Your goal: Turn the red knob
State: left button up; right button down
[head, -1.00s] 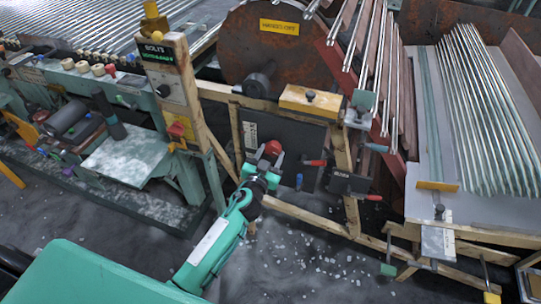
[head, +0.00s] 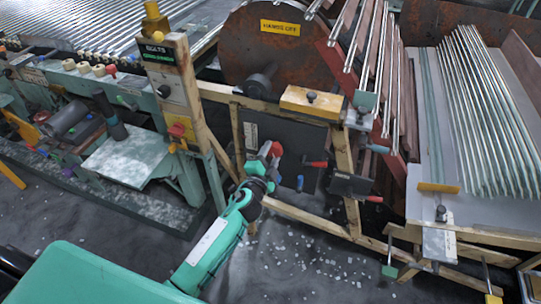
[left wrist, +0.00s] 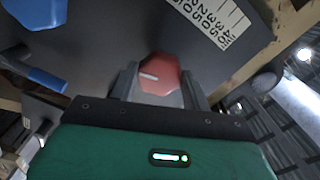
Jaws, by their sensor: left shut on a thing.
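The red knob (head: 265,149) sits on the dark panel (head: 293,140) low on the wooden frame in the head view. In the left wrist view the knob (left wrist: 160,75) is faceted, with a white mark pointing left. My left gripper (head: 268,160) is at the panel, its fingers on two sides of the knob. The left wrist view also shows these fingers (left wrist: 160,85) closed on it. The gripper partly hides the knob in the head view. A white scale plate with numbers (left wrist: 215,18) is above and right of the knob. My right gripper is not in view.
Red-handled (head: 317,164) and blue (head: 300,183) parts stick out right of the knob. A wooden frame beam (head: 300,217) runs below. A blue-ended part (left wrist: 47,80) is at the left of the wrist view. The littered floor in front is open.

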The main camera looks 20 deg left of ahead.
pick_arm(q)
jog(key=m, duration=0.2)
jog(key=shift+m, duration=0.4)
jog(key=shift+m+p, duration=0.35)
jog(key=shift+m, duration=1.75)
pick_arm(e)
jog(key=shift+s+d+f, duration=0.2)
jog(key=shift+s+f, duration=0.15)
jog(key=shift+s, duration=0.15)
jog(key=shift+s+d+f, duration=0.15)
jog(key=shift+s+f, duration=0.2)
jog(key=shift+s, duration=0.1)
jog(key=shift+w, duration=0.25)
pick_arm(q)
jog(key=o, duration=1)
jog(key=shift+s+a+b, duration=0.2)
jog(key=shift+s+b, duration=0.8)
jog(key=shift+s, duration=5.95)
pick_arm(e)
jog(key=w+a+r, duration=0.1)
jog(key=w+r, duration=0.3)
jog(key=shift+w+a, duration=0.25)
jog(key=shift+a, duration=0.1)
